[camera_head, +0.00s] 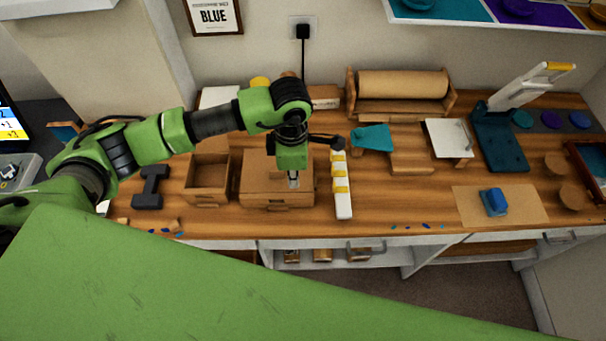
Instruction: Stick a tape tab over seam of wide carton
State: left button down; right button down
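The wide carton (256,188) is a closed brown box near the front edge of the table, left of the middle. My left gripper (293,182) points down over its right part, and the arm hides some of the top. I cannot tell whether the fingertips touch the carton, whether they are open or shut, or whether they hold a tab. A white strip with several yellow tape tabs (341,189) lies just right of the carton. My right gripper is not in view.
An open brown box (207,179) stands left of the carton, with a dark dumbbell-shaped object (151,188) beyond it. A paper roll holder (402,90) is behind. A blue block (494,202) sits on a brown sheet (528,205) at right. Bare wood (400,205) lies between.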

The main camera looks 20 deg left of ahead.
pick_arm(q)
jog(key=shift+w+f+b, duration=0.1)
jog(key=shift+f+b, duration=0.35)
jog(key=shift+f, duration=0.4)
jog(key=shift+f+b, duration=1.3)
jog(key=shift+f, duration=1.3)
jog(key=shift+f+b, duration=0.25)
jog(key=shift+b, duration=0.15)
jog(key=shift+f+b, duration=0.4)
jog(key=shift+b, duration=0.1)
jog(key=c, duration=2.2)
grip_release()
jog(key=shift+r, duration=0.1)
